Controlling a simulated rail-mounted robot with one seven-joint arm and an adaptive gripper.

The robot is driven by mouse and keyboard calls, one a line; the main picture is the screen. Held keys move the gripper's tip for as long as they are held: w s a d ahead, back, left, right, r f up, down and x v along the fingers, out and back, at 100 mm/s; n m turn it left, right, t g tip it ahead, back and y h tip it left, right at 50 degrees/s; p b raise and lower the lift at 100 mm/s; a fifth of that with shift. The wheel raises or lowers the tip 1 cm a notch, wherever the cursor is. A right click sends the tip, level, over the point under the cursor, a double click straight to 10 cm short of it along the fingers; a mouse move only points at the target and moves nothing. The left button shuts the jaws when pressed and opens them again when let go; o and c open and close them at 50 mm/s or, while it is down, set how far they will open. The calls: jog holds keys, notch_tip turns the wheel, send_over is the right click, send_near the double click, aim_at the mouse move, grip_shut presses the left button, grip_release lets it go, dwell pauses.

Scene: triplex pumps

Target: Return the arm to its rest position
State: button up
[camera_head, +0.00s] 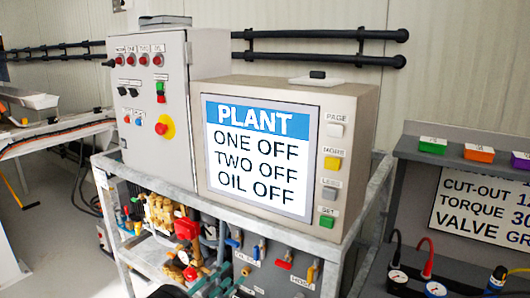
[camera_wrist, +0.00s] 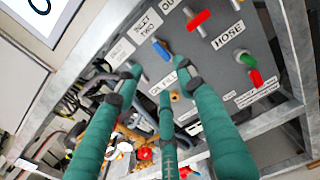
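The same panel stands below the screen there (camera_head: 262,272).
A metal frame (camera_head: 345,215) carries a control cabinet (camera_head: 158,105) and a PLANT screen (camera_head: 262,155). Pump parts (camera_head: 165,215) and hoses sit below. A shelf (camera_head: 455,160) with coloured blocks stands at right, a bench (camera_head: 60,130) at left. Clear floor shows at lower left.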

aim_at(254, 253)
jog(key=x, duration=1)
jog(key=shift+w+d, duration=0.25)
jog(key=shift+d, duration=0.05)
jog(key=m+b, duration=0.6)
jog(key=m, duration=0.1)
jog(key=shift+f, duration=0.2)
jog(key=m+b, duration=0.2)
jog(key=m, duration=0.2)
jog(key=shift+r, duration=0.2)
jog(key=shift+d+r+m+b, duration=0.1)
jog(key=shift+r+m+b, duration=0.25)
jog(key=shift+m, duration=0.55)
jog(key=shift+f, duration=0.1)
